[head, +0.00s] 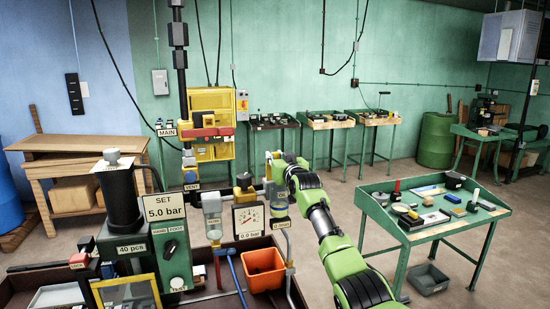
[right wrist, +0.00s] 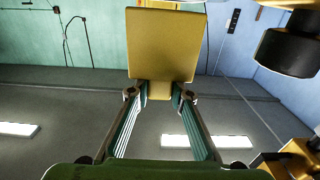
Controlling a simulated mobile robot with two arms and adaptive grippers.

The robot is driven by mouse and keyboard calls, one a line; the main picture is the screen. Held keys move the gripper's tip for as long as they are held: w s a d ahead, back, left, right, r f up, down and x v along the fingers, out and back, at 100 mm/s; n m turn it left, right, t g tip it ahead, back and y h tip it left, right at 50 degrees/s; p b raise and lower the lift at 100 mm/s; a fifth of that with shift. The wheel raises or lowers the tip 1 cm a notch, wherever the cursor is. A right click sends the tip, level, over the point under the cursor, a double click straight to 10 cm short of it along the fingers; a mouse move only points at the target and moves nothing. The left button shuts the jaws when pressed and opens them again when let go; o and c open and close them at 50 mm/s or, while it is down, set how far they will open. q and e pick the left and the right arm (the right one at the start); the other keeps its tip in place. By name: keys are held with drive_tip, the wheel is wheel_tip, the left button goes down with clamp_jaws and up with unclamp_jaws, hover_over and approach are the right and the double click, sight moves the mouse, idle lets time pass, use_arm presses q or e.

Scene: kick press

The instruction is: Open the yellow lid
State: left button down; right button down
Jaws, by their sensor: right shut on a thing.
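My right arm comes in from the lower right in the head view. The piece's broad face stands out beyond the fingertips. In the head view, the gripper mostly hides what it holds, so I cannot tell how far the lid is tilted. My left gripper is not in view.
A pressure gauge (head: 249,219) and an orange bin (head: 263,269) are close to my right arm. A green table (head: 437,228) with small parts is at right. Open floor lies behind.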

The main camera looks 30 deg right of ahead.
drive_tip(key=shift+d+r, duration=0.1)
drive_tip(key=shift+r, duration=0.65)
drive_tip(key=c, duration=2)
unclamp_jaws()
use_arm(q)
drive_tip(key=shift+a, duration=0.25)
use_arm(e)
drive_tip(key=shift+o, duration=1.1)
drive_tip(key=shift+f, duration=0.35)
drive_tip(key=shift+f, duration=0.15)
drive_tip(key=shift+v, duration=0.85)
drive_tip(key=v, duration=1)
drive_tip(key=shift+s, duration=0.1)
